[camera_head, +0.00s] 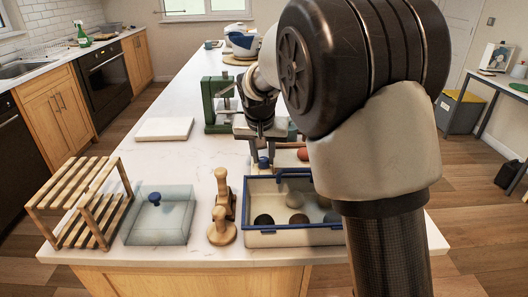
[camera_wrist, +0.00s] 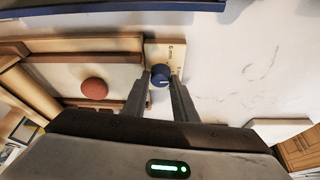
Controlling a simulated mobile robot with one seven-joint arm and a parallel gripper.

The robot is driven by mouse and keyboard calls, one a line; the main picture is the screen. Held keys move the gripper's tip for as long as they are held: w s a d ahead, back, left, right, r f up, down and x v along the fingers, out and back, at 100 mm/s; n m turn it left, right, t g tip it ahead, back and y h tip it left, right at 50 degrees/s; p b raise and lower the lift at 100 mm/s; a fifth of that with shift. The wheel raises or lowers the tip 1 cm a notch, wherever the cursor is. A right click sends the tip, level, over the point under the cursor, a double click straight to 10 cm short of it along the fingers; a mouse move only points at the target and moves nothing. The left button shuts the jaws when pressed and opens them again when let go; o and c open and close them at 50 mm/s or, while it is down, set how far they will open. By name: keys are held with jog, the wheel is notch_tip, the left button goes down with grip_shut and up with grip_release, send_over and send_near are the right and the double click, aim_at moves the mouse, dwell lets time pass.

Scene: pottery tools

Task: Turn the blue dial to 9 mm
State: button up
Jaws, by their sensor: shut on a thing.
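A light mark shows on the dial's top. My gripper (camera_wrist: 162,84) has one finger on each side of the dial and is shut on it. In the head view my gripper (camera_head: 262,158) points down over the worktop, and the blue dial (camera_head: 263,162) shows between its fingertips. The dial's other markings are hidden or too small to read.
A blue-rimmed bin (camera_head: 262,239) with several round lumps stands in front of my gripper. A wooden stand (camera_head: 222,232), a lidded glass box (camera_head: 150,231) and a slatted rack (camera_head: 72,190) are to its left. A green press (camera_head: 208,105) stands behind. The worktop beside the white slab (camera_head: 164,129) is clear.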

jog(key=shift+m, duration=0.5)
jog(key=shift+h, duration=0.3)
jog(key=o, duration=1)
jog(key=p+v, duration=0.3)
jog(key=v, duration=1.4)
jog(key=shift+r, duration=0.2)
